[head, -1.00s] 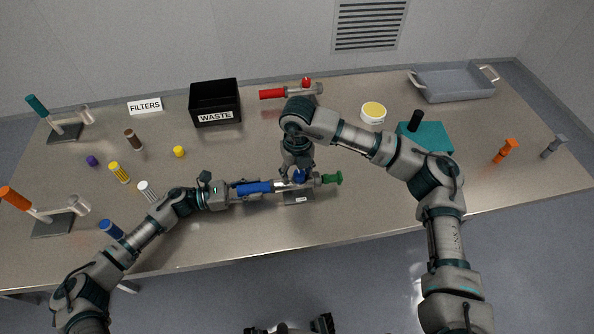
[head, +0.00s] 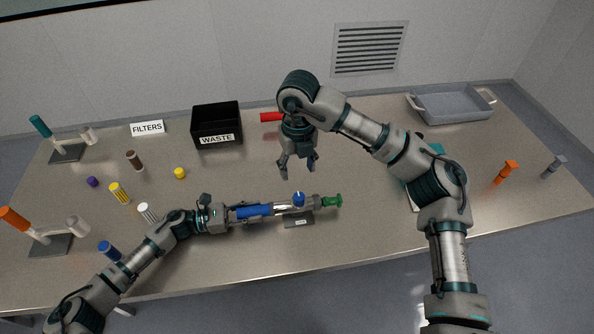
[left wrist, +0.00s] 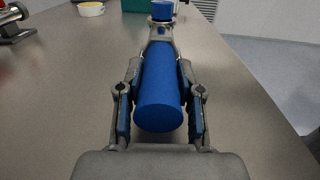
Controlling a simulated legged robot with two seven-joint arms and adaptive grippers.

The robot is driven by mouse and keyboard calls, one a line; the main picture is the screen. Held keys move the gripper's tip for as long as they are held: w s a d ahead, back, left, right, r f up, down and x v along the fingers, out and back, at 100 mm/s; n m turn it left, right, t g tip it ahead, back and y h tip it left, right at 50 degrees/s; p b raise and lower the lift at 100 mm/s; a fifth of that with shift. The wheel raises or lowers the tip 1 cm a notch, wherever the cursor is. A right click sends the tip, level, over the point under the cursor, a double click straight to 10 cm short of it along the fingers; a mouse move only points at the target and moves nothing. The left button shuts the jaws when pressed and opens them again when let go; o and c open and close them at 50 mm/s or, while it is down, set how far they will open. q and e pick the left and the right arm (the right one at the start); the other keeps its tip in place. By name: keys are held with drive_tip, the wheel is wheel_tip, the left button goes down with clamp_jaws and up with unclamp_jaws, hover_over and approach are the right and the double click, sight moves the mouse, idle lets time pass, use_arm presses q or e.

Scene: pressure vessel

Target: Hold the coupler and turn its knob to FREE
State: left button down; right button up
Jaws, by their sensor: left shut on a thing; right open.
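The coupler has a blue handle (head: 254,211), a grey metal body, a blue knob (head: 299,199) on top and a green end (head: 332,201) at the right. My left gripper (head: 231,214) is shut on the blue handle from the left; the left wrist view shows the handle (left wrist: 160,100) between both fingers, with the blue knob (left wrist: 162,10) beyond. My right gripper (head: 299,171) is open and empty, pointing down above and behind the knob, apart from it. I cannot read the knob's setting.
A red-handled tool (head: 271,117) lies behind my right arm, mostly hidden. The black WASTE bin (head: 216,123) stands at the back, and a grey tray (head: 452,105) at the back right. Several small caps and cylinders lie at left.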

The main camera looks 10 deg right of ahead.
use_arm(q)
drive_tip(key=c, duration=0.7)
unclamp_jaws()
drive_tip(key=a, duration=0.7)
drive_tip(key=shift+a, duration=0.35)
drive_tip(key=shift+s+d+f, duration=0.1)
